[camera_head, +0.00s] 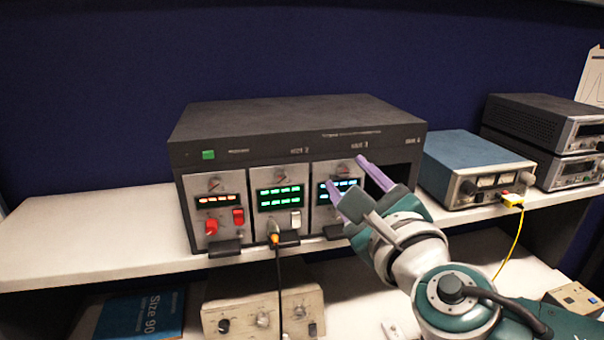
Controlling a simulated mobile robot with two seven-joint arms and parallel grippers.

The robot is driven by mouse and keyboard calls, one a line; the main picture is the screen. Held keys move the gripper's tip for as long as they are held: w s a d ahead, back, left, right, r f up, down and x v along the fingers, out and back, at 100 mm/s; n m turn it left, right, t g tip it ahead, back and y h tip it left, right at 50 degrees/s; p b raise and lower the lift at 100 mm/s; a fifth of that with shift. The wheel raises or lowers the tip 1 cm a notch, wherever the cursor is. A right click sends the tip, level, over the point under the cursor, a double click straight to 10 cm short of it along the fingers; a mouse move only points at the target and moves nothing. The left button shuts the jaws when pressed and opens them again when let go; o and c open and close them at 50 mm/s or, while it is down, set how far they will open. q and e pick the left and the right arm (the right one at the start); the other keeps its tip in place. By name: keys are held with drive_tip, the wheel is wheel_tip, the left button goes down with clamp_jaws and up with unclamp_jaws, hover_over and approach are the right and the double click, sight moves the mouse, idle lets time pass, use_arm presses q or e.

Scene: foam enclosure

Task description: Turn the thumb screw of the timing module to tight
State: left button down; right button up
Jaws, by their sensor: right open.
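A dark grey rack (290,122) stands on the white shelf and holds three modules side by side. The left module (201,182) has orange digits, a red knob and a red switch. The middle module (262,218) has green digits and a white switch. The right module (322,213) has blue-green digits and is partly hidden by my gripper. Each has a small round screw near its top; I cannot tell which is the timing module. My right gripper (347,173), with purple fingers, is open in front of the right module, its fingertips either side of that module's screw (343,169). My left gripper is not in view.
The rack's rightmost slot (379,181) is a dark opening. A black cable with an orange plug (275,239) hangs from the middle module. A blue instrument (470,160) with a yellow cable stands to the right. The shelf left of the rack is clear.

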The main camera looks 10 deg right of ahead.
drive_tip(key=shift+w, duration=0.4)
drive_tip(key=shift+c, duration=0.3)
clamp_jaws()
